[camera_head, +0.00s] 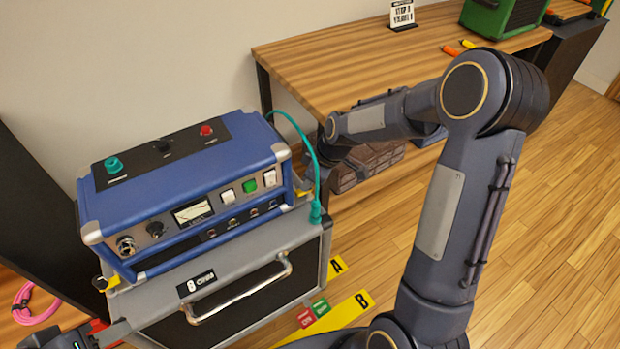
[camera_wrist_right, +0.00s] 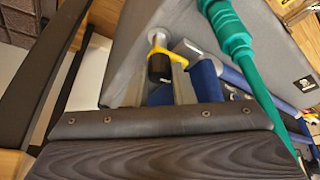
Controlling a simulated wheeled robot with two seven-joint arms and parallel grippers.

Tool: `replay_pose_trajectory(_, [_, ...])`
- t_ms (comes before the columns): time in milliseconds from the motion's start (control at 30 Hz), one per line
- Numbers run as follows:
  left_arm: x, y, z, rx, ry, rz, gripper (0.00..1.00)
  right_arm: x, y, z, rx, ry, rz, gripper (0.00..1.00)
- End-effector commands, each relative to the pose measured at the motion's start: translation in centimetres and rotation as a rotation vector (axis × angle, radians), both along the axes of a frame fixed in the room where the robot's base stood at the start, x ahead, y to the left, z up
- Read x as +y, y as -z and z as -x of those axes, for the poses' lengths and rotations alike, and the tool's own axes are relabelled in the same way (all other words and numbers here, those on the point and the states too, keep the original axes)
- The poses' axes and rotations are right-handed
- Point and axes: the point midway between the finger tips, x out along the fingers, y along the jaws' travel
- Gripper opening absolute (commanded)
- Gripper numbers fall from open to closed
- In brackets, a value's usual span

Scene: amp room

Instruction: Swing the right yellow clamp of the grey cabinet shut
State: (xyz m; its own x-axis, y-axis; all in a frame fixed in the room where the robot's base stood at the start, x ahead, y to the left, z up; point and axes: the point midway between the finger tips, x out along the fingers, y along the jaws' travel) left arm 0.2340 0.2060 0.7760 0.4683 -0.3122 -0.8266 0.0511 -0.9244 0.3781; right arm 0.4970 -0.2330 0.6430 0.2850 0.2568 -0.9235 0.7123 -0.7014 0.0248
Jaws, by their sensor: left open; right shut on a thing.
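The grey cabinet (camera_head: 240,265) stands at the lower left with a blue amplifier (camera_head: 185,190) on top. Its right yellow clamp (camera_head: 302,190) is mostly hidden in the head view. The right wrist view shows this clamp (camera_wrist_right: 180,61), a yellow arm with a black end, at the cabinet's grey wall. The left yellow clamp (camera_head: 108,283) is at the cabinet's left edge. My left gripper (camera_head: 72,338) is open at the bottom left, partly out of frame.
A green cable (camera_head: 314,175) runs from the amplifier down past the cabinet's right corner, close to my right gripper. A wooden table (camera_head: 330,70) stands behind. Yellow floor markings (camera_head: 345,310) lie right of the cabinet. Pink cable (camera_head: 35,305) lies at left.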

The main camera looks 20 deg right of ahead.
Motion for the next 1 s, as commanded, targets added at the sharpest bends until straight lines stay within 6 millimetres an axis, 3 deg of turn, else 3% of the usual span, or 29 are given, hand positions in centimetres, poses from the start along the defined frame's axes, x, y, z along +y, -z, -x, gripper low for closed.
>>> replay_pose_trajectory(567, [0.00,0.01,0.00,0.000,0.000,0.000,0.42,-0.03,-0.04,0.01,-0.001,0.042,0.001,0.00])
replay_pose_trajectory(600, [0.00,0.01,0.00,0.000,0.000,0.000,0.42,-0.03,-0.03,0.00,-0.001,0.042,0.001,0.26])
replay_pose_trajectory(733, [0.00,0.01,0.00,0.000,0.000,0.000,0.42,-0.02,-0.03,0.01,0.000,0.041,0.000,0.43])
replay_pose_trajectory(1000, [0.00,-0.01,0.00,0.000,0.000,0.000,0.42,-0.02,-0.06,0.02,0.000,0.040,0.000,0.44])
